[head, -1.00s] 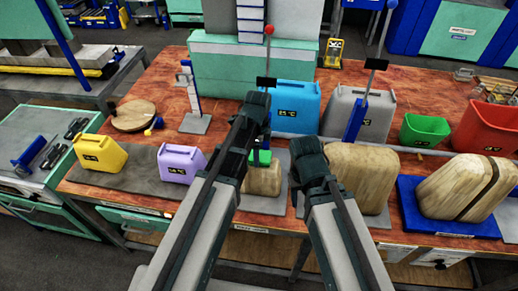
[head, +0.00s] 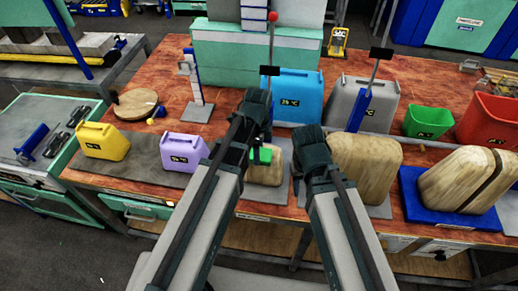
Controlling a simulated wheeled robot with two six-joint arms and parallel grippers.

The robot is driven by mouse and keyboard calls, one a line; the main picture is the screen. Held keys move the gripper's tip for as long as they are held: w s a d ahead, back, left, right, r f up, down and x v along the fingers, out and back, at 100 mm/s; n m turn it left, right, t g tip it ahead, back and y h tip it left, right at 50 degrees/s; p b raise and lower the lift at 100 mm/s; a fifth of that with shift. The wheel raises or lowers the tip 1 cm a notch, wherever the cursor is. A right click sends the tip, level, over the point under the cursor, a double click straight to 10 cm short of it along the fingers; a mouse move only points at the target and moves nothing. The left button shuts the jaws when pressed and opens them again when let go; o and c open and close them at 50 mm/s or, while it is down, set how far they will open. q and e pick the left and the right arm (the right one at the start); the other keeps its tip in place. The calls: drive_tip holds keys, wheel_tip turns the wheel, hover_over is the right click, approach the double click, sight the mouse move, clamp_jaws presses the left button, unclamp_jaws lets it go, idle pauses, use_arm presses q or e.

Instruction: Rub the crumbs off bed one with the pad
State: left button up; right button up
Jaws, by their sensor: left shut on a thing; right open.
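My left gripper (head: 257,146) is shut on a small green block, which looks like the pad (head: 262,156). The pad is just above or against a small wooden block (head: 265,174); I cannot tell whether they touch. That block stands on a grey plate (head: 258,195) at the front edge of the table, in front of the red-knobbed lever post. My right gripper (head: 298,178) is beside a larger wooden block (head: 368,165); its fingers are mostly hidden by the arm. I cannot make out a bed label or crumbs.
Yellow (head: 102,141), purple (head: 184,152), blue (head: 296,96) and grey (head: 361,103) canisters stand around. Green (head: 428,121) and red (head: 488,120) bins are at right. A blue tray (head: 408,205) bears a striped wooden block.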

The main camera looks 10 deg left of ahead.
use_arm(q)
drive_tip(key=shift+w+f, duration=0.1)
drive_tip(key=shift+w, duration=1.95)
drive_tip(key=shift+c, duration=0.6)
drive_tip(key=shift+w, duration=1.95)
drive_tip(key=shift+s, duration=0.1)
wheel_tip(320, 180, up, 6)
drive_tip(key=p, duration=0.6)
wheel_tip(320, 180, up, 3)
drive_tip(key=p, duration=0.3)
